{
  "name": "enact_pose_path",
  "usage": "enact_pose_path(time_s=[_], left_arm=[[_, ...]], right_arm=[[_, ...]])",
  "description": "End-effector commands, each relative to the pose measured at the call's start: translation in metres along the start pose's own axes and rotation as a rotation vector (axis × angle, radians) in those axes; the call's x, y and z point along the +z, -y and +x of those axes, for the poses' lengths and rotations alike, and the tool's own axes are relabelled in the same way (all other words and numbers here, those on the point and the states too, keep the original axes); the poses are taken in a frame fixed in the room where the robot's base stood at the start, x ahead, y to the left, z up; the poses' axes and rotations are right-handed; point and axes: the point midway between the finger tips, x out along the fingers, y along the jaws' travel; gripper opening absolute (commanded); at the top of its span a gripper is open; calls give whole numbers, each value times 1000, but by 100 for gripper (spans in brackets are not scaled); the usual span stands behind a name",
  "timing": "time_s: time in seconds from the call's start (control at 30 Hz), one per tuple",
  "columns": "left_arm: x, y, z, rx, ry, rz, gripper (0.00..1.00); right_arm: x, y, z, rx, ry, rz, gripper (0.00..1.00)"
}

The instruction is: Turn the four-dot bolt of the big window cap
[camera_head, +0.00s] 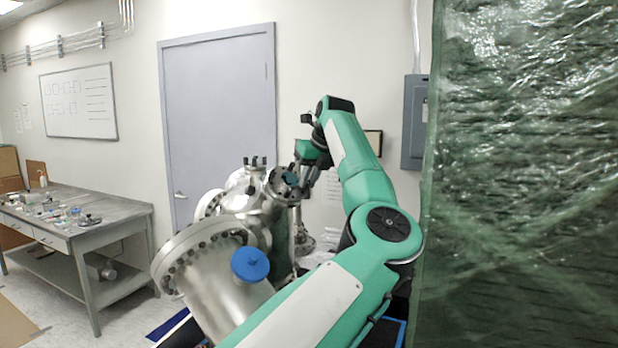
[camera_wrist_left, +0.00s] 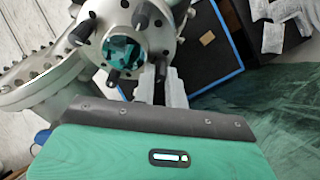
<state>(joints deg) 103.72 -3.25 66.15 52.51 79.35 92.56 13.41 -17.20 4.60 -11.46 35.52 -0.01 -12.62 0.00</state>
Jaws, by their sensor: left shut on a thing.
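The big window cap (camera_wrist_left: 98,51) is a round metal flange with a teal glass middle and several dark bolts around its rim. It also shows on top of the steel chamber in the head view (camera_head: 285,183). My left gripper (camera_wrist_left: 160,84) is at the cap's edge, its pale fingers shut on one dark bolt (camera_wrist_left: 160,68) at the lower right of the rim. The dots on this bolt are too small to make out. In the head view my left gripper (camera_head: 304,177) reaches the cap from the right. My right gripper is out of view.
The steel chamber (camera_head: 215,290) has large bolted flanges and a blue knob (camera_head: 250,264). A grey workbench (camera_head: 110,212) with small parts stands at the left. Green plastic sheeting (camera_head: 525,180) fills the right side. A grey door (camera_head: 220,110) is behind.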

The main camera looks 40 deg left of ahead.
Motion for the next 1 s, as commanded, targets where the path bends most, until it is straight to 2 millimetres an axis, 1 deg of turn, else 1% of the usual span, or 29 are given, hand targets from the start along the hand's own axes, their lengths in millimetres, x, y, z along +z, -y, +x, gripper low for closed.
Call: enact_pose_path(time_s=[0.2, 0.5, 0.7, 1.0], left_arm=[[-1, 1, 1, 45, -2, 186, 0], [-1, 2, 1, 90, -2, 373, 0], [-1, 2, 1, 107, -2, 441, 0], [-1, 2, 1, 114, -2, 471, 0]], right_arm=[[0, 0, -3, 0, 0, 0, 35], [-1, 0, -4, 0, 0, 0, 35], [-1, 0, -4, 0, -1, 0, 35], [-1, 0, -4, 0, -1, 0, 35]])
